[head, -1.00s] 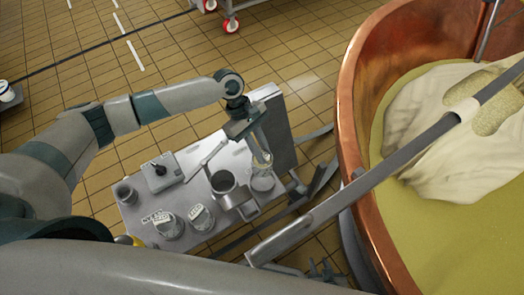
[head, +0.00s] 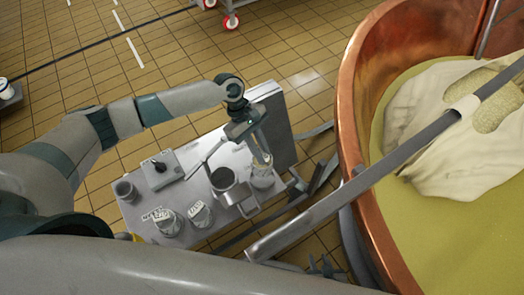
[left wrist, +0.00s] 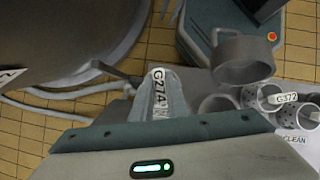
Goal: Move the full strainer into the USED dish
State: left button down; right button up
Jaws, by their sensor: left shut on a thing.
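My left gripper (head: 262,155) is over the right part of the metal bench, shut. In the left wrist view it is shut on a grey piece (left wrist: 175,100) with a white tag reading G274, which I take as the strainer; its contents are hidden. In the head view its lower end is just above or at the mouth of a clear glass vessel (head: 262,177); I cannot tell whether it is inside. Two tagged strainers (head: 167,224) (head: 200,215) stand by the CLEAN label (left wrist: 293,140). I cannot make out a USED label. My right gripper is not in view.
A dark-mouthed metal pot (head: 223,179) stands left of the glass vessel. A grey box with a black knob (head: 160,170) and a small cup (head: 125,191) are at the bench's left. The copper vat (head: 350,110) rises at right, with a long bar (head: 360,180) slanting across it.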

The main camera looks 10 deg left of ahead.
pick_arm(q)
jog(key=shift+f+b, duration=0.65)
jog(key=shift+f, duration=2.7)
pick_arm(e)
jog(key=shift+f, duration=0.6)
pick_arm(q)
jog(key=shift+f, duration=0.55)
pick_arm(e)
jog(key=shift+r, duration=0.15)
pick_arm(q)
jog(key=c, duration=1.6)
grip_release()
jog(key=shift+c, duration=0.2)
pick_arm(e)
jog(key=shift+d, duration=0.2)
pick_arm(q)
jog(key=v, duration=1.7)
jog(key=shift+r, duration=0.2)
pick_arm(e)
jog(key=shift+s+d+f+g, duration=0.35)
jog(key=shift+d+g, duration=0.25)
jog(key=shift+g, duration=0.1)
pick_arm(q)
jog(key=shift+f, duration=0.1)
pick_arm(e)
jog(key=shift+s, duration=0.15)
